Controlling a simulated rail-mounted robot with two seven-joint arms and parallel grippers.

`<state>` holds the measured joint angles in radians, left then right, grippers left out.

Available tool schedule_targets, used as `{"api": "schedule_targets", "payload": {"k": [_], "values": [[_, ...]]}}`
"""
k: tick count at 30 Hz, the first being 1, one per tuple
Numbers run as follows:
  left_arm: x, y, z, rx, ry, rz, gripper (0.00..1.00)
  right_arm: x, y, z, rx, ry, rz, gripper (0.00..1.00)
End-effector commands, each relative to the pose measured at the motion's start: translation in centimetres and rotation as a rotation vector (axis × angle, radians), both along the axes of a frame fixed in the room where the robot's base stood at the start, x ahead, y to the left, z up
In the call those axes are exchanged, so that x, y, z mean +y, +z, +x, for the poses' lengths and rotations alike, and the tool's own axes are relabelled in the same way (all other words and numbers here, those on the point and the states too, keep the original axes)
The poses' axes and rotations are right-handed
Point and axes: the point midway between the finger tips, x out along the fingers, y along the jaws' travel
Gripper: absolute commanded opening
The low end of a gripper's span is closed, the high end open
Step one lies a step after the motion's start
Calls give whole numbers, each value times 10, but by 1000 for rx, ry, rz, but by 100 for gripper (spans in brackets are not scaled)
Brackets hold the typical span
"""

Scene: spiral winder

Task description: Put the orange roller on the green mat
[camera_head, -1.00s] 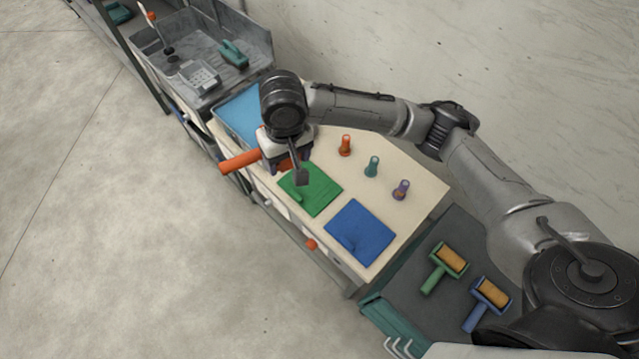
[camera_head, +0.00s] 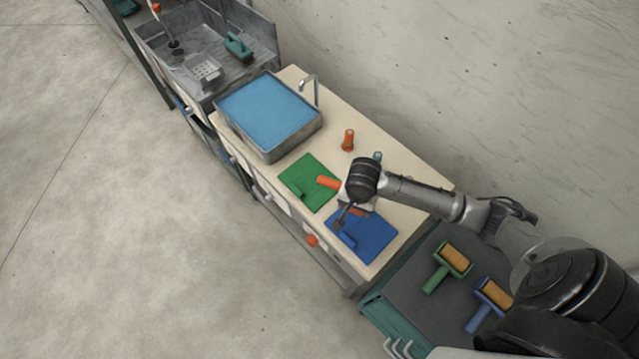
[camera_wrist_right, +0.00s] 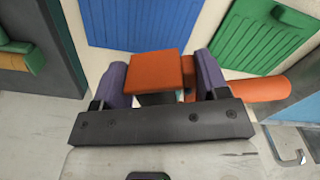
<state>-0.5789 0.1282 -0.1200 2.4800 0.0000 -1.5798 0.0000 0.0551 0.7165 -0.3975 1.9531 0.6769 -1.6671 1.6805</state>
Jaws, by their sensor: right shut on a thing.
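My right gripper (camera_head: 356,204) is shut on the orange roller (camera_head: 328,182) and holds it over the worktop between the two mats. In the right wrist view, an orange block sits between the purple fingers (camera_wrist_right: 162,76), and the orange cylinder (camera_wrist_right: 258,88) sticks out to the right. In the head view the roller's left end overlaps the right part of the green mat (camera_head: 300,172); its height above the mat is unclear. The green mat also shows at the upper right of the wrist view (camera_wrist_right: 255,35). My left gripper is not in view.
A blue mat (camera_head: 376,238) lies right of the green one. An orange bottle-like piece (camera_head: 348,140) and a teal one (camera_head: 377,156) stand behind. A water-filled basin (camera_head: 318,128) is at left. Green (camera_head: 434,280) and blue (camera_head: 476,318) rollers lie on the dark surface at right.

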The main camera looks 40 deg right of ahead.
Motion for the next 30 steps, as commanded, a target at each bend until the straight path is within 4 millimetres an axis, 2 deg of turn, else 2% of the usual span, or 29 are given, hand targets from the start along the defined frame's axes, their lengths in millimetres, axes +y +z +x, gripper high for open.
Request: {"api": "schedule_targets", "payload": {"k": [9,15,21,26,30], "values": [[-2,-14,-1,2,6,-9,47,-3,-39,63,-3,-7,0,38],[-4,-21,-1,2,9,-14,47,-4,-58,95,-3,-5,1,38],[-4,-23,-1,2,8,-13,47,-5,-66,109,-2,-3,1,38],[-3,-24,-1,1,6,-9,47,-5,-70,110,-2,-3,1,38],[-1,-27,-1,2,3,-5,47,-5,-84,109,0,-2,0,38]]}}
